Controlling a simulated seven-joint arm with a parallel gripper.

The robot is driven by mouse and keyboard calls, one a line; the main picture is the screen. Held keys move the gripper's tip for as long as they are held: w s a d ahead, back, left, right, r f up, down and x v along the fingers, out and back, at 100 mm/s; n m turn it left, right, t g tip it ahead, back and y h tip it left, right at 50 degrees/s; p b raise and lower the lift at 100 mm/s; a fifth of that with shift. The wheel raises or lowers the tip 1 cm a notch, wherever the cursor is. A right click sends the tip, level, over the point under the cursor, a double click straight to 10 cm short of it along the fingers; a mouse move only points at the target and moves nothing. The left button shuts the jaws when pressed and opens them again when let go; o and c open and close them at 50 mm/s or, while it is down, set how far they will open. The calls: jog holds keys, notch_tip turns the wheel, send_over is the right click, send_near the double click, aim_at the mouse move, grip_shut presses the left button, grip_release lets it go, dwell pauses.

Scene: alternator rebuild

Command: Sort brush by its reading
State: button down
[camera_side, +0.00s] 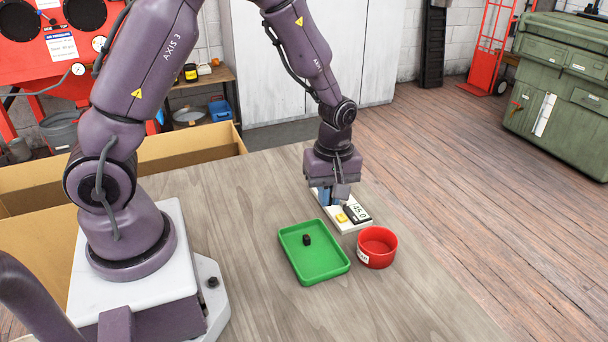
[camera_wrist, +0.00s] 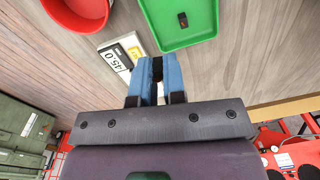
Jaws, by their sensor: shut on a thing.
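My gripper (camera_wrist: 157,64) has blue fingers shut on a small dark brush (camera_wrist: 157,72), of which only a little shows between them. My gripper also shows in the side view (camera_side: 330,196), low over the far-left end of a white gauge (camera_side: 352,226) with a yellow button. The fingers partly hide that end, and I cannot tell whether the brush touches it. The gauge display (camera_side: 358,213) appears to read 45.0. Another small dark brush (camera_side: 306,240) lies in the green tray (camera_side: 334,270). The red round bin (camera_side: 377,260) has a pale label, and no brush shows in it.
The tray and bin stand side by side on the wooden table (camera_side: 250,215), in front of the gauge. The table is clear to the right and front.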

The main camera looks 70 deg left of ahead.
jog(key=n, duration=0.1)
send_near(381, 244)
jog(key=s+d+r, duration=0.2)
jog(key=s+d, duration=0.1)
jog(key=shift+n, duration=0.4)
jog(key=shift+f, duration=2.2)
jog(key=shift+f, duration=0.15)
jog(key=shift+f, duration=0.4)
jog(key=shift+f, duration=0.65)
jog(key=shift+f, duration=0.3)
jog(key=shift+f, duration=0.2)
